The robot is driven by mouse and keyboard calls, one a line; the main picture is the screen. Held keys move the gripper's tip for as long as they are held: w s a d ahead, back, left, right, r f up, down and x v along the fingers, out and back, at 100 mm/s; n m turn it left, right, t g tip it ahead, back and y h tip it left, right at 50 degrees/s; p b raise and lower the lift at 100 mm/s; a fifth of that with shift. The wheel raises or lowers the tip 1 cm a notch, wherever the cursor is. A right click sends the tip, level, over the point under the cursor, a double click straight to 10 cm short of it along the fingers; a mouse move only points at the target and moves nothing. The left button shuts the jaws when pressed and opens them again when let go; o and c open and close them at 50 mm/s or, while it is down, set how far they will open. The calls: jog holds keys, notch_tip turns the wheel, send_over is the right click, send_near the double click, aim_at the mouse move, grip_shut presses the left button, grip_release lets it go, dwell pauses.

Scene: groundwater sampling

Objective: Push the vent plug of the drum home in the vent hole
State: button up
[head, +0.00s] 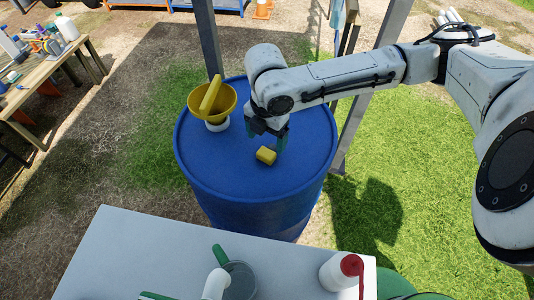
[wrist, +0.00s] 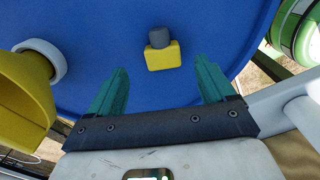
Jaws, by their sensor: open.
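The blue drum (head: 250,190) stands upright in the middle of the head view. The vent plug, a yellow block with a grey round end, lies on the drum top; its yellow part (head: 266,155) shows in the head view, and both parts show in the wrist view (wrist: 163,55). My gripper (head: 272,140) is above the drum top, just behind the plug. In the wrist view its green fingers (wrist: 162,85) are wide apart, with nothing between them, and the plug lies beyond their tips. I cannot make out the vent hole in either view.
A yellow funnel (head: 225,104) sits in a white collar (head: 217,125) on the drum's left. A grey table (head: 120,250) with a red-capped white bottle (head: 340,272) stands in front. Posts (head: 208,35) rise behind and right of the drum. A cluttered workbench (head: 45,75) is far left.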

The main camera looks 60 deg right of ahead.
aim_at(267, 153)
jog(key=shift+s+a+f, duration=0.1)
jog(key=shift+a+f, duration=0.05)
jog(key=shift+f, duration=1.2)
jog(key=shift+s+a+f, duration=0.1)
jog(key=shift+a+f, duration=0.05)
jog(key=shift+f, duration=1.15)
jog(key=shift+c, duration=0.5)
jog(key=c, duration=1)
